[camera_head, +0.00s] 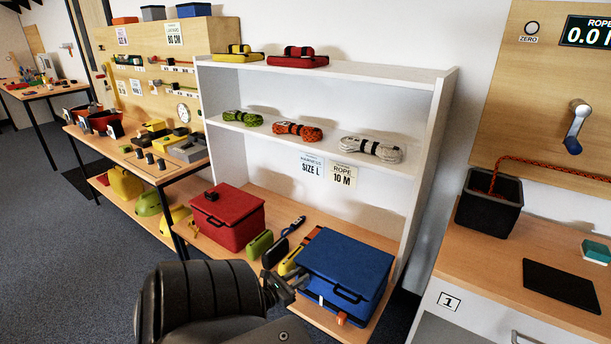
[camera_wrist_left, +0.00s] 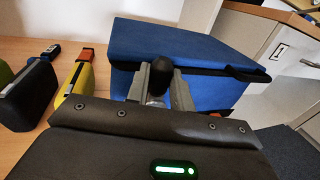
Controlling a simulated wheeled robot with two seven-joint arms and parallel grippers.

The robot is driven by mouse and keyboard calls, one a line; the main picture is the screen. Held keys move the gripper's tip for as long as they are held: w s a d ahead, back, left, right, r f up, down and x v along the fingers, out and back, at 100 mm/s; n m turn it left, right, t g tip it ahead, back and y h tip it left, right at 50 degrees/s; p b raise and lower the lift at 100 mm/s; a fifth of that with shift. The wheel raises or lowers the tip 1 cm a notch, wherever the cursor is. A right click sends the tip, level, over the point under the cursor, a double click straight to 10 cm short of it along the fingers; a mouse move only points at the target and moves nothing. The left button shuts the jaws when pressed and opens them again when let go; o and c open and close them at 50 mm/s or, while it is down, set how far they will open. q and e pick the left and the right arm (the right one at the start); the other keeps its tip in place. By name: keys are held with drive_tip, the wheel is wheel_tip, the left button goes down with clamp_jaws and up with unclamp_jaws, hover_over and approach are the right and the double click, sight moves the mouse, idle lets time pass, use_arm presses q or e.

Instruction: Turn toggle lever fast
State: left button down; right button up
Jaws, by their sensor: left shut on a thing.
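A blue lidded box (camera_head: 345,262) with a black handle stands on the low wooden shelf. It also fills the upper middle of the left wrist view (camera_wrist_left: 190,45). My left gripper (camera_head: 279,287) is at the box's left side. In the left wrist view its grey fingers (camera_wrist_left: 158,88) are shut on a short black rounded knob (camera_wrist_left: 157,79), which looks like the toggle lever. The knob stands close against the box's side. Its base is hidden by the fingers, so its turn angle cannot be told. My right gripper is not in view.
Yellow (camera_head: 291,261), dark (camera_head: 275,252) and green (camera_head: 259,244) devices stand close left of the blue box. A red box (camera_head: 229,215) is further left. Rope coils lie on the white shelf (camera_head: 328,68) above. A wall crank (camera_head: 575,128) is at right.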

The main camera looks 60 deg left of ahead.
use_arm(q)
drive_tip(key=shift+d+f, duration=0.1)
drive_tip(key=shift+f, duration=0.05)
drive_tip(key=c, duration=1.5)
unclamp_jaws()
drive_tip(key=v, duration=1.1)
drive_tip(key=shift+w, duration=0.1)
